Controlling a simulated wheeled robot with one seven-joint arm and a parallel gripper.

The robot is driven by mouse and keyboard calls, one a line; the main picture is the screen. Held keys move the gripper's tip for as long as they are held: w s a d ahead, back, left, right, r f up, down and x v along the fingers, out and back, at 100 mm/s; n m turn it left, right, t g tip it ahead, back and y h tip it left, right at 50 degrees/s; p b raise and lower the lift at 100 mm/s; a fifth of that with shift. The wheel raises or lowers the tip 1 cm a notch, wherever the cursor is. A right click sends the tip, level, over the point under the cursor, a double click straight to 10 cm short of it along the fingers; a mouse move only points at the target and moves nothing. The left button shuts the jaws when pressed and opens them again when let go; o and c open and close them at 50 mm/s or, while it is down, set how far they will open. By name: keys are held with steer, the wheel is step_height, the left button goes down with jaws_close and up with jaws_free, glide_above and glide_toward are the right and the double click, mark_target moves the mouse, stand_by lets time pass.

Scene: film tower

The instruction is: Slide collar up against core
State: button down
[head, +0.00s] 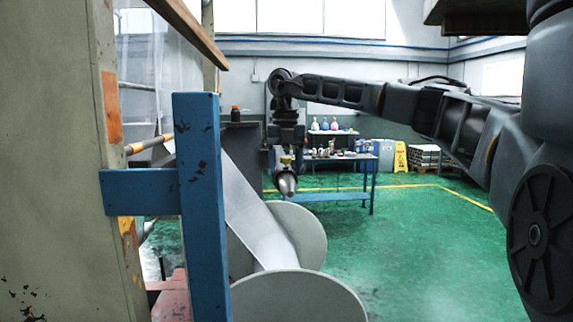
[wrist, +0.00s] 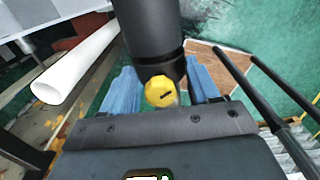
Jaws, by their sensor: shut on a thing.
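My gripper (wrist: 162,88) is shut on a dark cylindrical piece (wrist: 150,30) with a yellow knob (wrist: 160,92); this looks like the collar. The blue jaws sit on either side of it in the wrist view. In the head view, my gripper (head: 284,160) hangs at the end of my arm, with the yellow knob and a silver tapered end (head: 287,184) below it. A white tube (wrist: 75,65), possibly the core, lies at the left of the wrist view, apart from the held piece. Whether it is fitted on a shaft cannot be told.
A blue post (head: 199,210) with a crossbar stands close on the left. A blue workbench (head: 340,195) with bottles stands behind. Green floor (head: 440,260) is clear on the right.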

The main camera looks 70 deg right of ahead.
steer(key=shift+c, duration=0.9)
jaws_free()
steer(key=shift+r, duration=3.9)
